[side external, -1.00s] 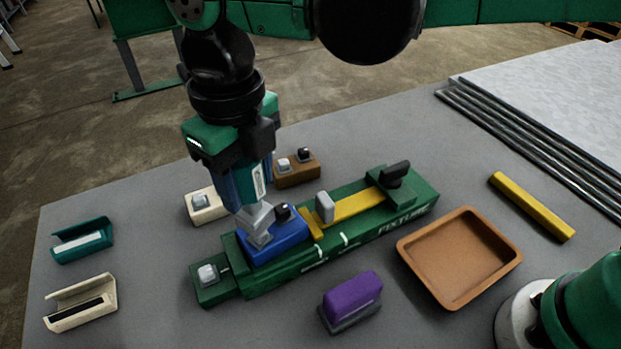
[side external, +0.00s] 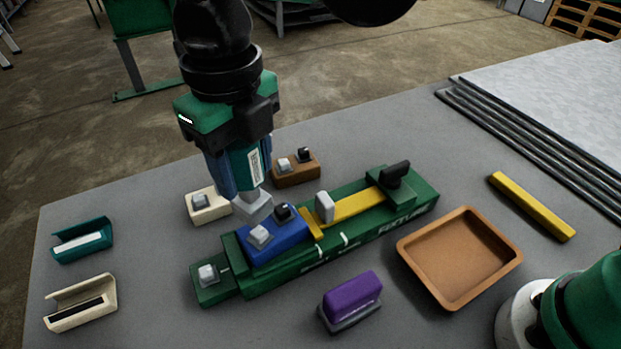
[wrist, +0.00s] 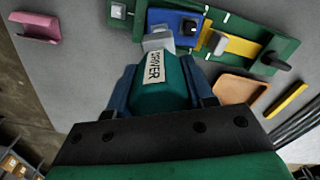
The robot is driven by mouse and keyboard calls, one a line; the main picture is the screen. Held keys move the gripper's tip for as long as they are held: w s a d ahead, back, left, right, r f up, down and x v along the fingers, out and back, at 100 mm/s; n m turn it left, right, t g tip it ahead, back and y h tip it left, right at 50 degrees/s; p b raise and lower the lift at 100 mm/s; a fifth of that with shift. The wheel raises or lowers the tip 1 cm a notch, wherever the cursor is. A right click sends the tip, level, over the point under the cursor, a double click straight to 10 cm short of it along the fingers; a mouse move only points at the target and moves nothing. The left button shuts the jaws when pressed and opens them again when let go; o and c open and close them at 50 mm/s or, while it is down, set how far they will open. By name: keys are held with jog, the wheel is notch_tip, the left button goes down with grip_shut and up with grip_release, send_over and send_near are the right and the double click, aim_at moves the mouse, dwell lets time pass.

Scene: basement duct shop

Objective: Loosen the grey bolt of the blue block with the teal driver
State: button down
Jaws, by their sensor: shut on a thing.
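My gripper (side external: 240,178) is shut on the teal driver (side external: 254,168), which also shows in the wrist view (wrist: 162,88) with a "DRIVER" label. The driver points down, and its grey tip (side external: 258,206) is just behind the blue block (side external: 276,240) in the side view, apart from the grey bolt. The blue block sits in the green fixture (side external: 365,227). Its grey bolt (side external: 260,236) stands at the near left of its top, and a black bolt (side external: 282,212) stands farther back. In the wrist view the driver's tip hides part of the block (wrist: 176,18).
Teal (side external: 82,240) and cream (side external: 80,303) holders lie left. A cream block (side external: 208,207) and a brown block (side external: 297,170) stand behind the fixture. A purple-handled item (side external: 351,300), brown tray (side external: 459,258) and yellow bar (side external: 531,205) lie in front and right.

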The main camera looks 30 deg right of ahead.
aim_at(251, 199)
jog(key=m, duration=0.3)
jog(key=shift+r, duration=0.15)
jog(key=m, duration=0.5)
jog(key=shift+r, duration=0.3)
jog(key=m, duration=0.5)
jog(key=shift+r, duration=0.25)
jog(key=m, duration=0.4)
jog(key=shift+r+m, duration=0.25)
jog(key=shift+m, duration=0.15)
jog(key=shift+f, duration=2.55)
jog(key=shift+f, duration=0.95)
